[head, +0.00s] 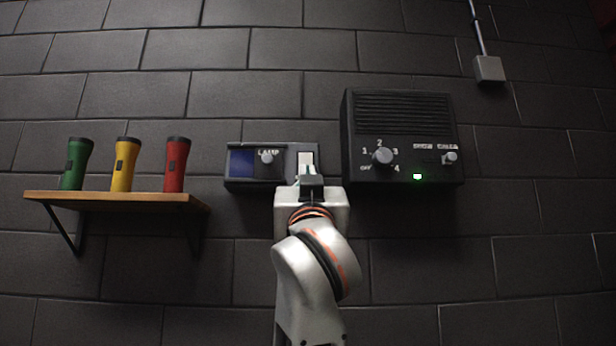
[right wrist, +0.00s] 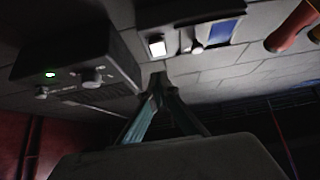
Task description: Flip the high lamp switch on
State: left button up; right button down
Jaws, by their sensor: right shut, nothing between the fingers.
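A dark lamp panel (head: 240,185) labelled LAMP is fixed to the brick wall. It has a blue patch, a small grey knob (head: 267,156) and a pale rocker switch (head: 306,158) at its right end. The panel (right wrist: 213,20) also shows in the right wrist view, with the pale rocker (right wrist: 157,46) looking bright. My right gripper (head: 309,174) is shut and empty, just in front of the rocker's lower part in the head view. Its fingertips (right wrist: 158,79) show apart from the rocker in the right wrist view. Whether they touch the panel is unclear. My left gripper is not in view.
A black control box (head: 403,105) with a numbered dial and a green light is right of the panel. A wooden shelf (head: 110,199) at left holds green, yellow and red flashlights (head: 174,165). A grey junction box (head: 489,68) is at upper right.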

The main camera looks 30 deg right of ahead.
aim_at(306, 163)
jog(key=w+d+r+p, duration=0.1)
jog(key=w, duration=0.1)
jog(key=w+d+r, duration=0.1)
jog(key=w, duration=0.1)
jog(key=w+d+r+p, duration=0.1)
jog(key=w+d, duration=0.1)
jog(key=shift+w+p, duration=0.25)
jog(key=shift+p, duration=0.05)
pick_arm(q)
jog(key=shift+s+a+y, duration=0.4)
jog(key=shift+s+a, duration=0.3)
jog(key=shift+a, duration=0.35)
pick_arm(e)
jog(key=shift+w+d, duration=0.25)
jog(key=shift+w, duration=0.1)
jog(key=shift+s+f, duration=0.1)
